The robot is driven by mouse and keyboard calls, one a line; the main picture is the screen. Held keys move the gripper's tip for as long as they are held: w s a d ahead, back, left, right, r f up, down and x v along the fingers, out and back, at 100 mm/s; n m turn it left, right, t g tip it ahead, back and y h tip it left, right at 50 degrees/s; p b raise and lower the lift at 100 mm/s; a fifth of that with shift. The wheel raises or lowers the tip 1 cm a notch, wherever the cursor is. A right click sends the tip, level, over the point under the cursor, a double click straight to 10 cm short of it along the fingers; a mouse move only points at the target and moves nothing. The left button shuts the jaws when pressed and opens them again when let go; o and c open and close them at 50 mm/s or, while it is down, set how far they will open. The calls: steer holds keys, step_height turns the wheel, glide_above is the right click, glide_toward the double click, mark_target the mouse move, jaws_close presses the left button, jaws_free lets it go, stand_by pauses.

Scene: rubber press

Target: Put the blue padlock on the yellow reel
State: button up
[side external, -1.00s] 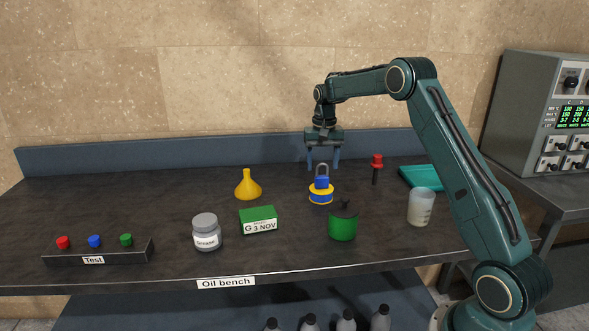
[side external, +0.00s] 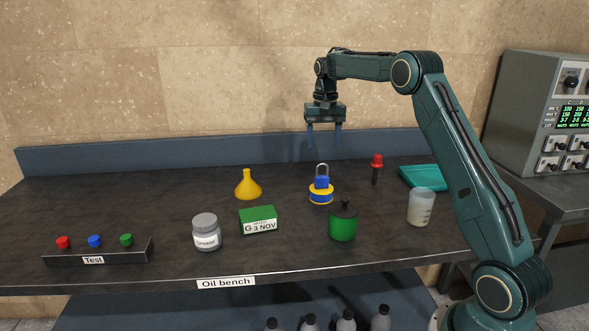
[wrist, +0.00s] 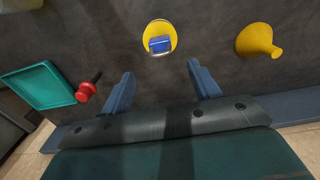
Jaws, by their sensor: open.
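The blue padlock (side external: 322,182) stands upright with its grey shackle up on the yellow reel (side external: 321,198), which has a blue band and sits on the bench. In the wrist view the padlock (wrist: 160,44) lies within the outline of the reel's yellow disc (wrist: 149,36). My gripper (side external: 324,146) is open and empty, above and behind the padlock, clear of it. Its two blue fingers also show in the wrist view (wrist: 160,82), spread apart, with nothing between them.
A yellow funnel (side external: 248,187), green box (side external: 258,220), grease jar (side external: 207,233), green can (side external: 343,224), clear beaker (side external: 421,207), red-handled tool (side external: 376,167) and teal tray (side external: 423,177) stand around the reel.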

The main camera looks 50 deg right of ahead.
steer(key=s+a+r+n+t, duration=0.1)
steer(key=s+a+r+n, duration=0.1)
steer(key=s+a+r, duration=0.6)
steer(key=s+a+r+n+t, duration=0.2)
steer(key=s+a+r, duration=0.25)
steer(key=a, duration=0.45)
steer(key=s+a+f+n+t, duration=0.1)
steer(key=s+a+f, duration=0.1)
steer(key=s, duration=0.5)
steer(key=s+a+f+n, duration=0.2)
steer(key=s+a, duration=0.2)
steer(key=s, duration=0.2)
steer(key=s+a+f+n+t, duration=0.1)
steer(key=s+a+f+n, duration=0.1)
steer(key=s, duration=0.5)
steer(key=shift+s+a+f+t, duration=0.15)
steer(key=shift+s+a+t, duration=0.15)
steer(key=shift+a, duration=0.6)
